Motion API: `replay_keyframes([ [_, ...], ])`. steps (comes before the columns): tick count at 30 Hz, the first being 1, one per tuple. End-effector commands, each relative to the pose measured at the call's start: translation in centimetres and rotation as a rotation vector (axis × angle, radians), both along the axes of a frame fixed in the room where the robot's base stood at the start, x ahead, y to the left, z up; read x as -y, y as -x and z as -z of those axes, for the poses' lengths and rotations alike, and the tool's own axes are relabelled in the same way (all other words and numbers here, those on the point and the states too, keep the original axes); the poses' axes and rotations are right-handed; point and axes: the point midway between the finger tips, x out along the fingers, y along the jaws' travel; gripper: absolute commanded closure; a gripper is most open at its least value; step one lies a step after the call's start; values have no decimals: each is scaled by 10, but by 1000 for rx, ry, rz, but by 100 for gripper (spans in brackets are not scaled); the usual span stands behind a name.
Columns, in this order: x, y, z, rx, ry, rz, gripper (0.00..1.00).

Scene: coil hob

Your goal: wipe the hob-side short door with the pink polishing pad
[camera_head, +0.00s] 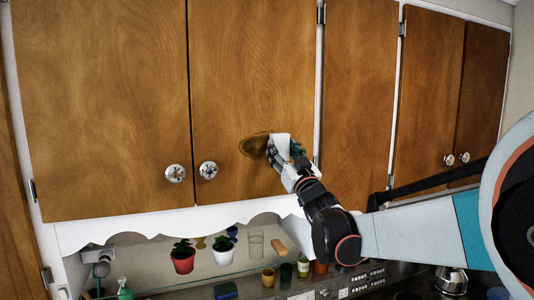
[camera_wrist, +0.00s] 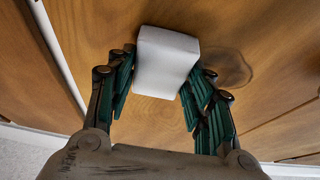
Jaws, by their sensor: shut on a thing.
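My gripper (camera_head: 284,152) is shut on a white block-shaped pad (camera_head: 281,146), which looks white rather than pink. The wrist view shows the pad (camera_wrist: 165,62) between the green-sided fingers (camera_wrist: 160,85). The pad is at the lower right part of a wooden cupboard door (camera_head: 250,70) with a round knob. A dark brown oval smudge (camera_head: 253,146) marks this door just left of the pad, and the smudge (camera_wrist: 228,68) shows right of the pad in the wrist view. I cannot tell whether the pad touches the door.
More wooden doors stand left (camera_head: 95,90) and right (camera_head: 358,100). Below, a glass shelf holds a red plant pot (camera_head: 183,261), a white plant pot (camera_head: 223,256), a clear glass (camera_head: 256,242) and an orange block (camera_head: 279,246). A kettle (camera_head: 450,280) stands lower right.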

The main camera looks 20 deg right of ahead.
Motion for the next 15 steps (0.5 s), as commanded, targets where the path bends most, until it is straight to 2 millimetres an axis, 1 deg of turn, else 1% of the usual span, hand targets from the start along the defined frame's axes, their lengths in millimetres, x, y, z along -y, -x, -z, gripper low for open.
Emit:
replay_keyframes([
  [5, -4, -1, 0, 0, -1, -2, 72],
  [15, -32, 1, 0, 1, -2, -2, 72],
])
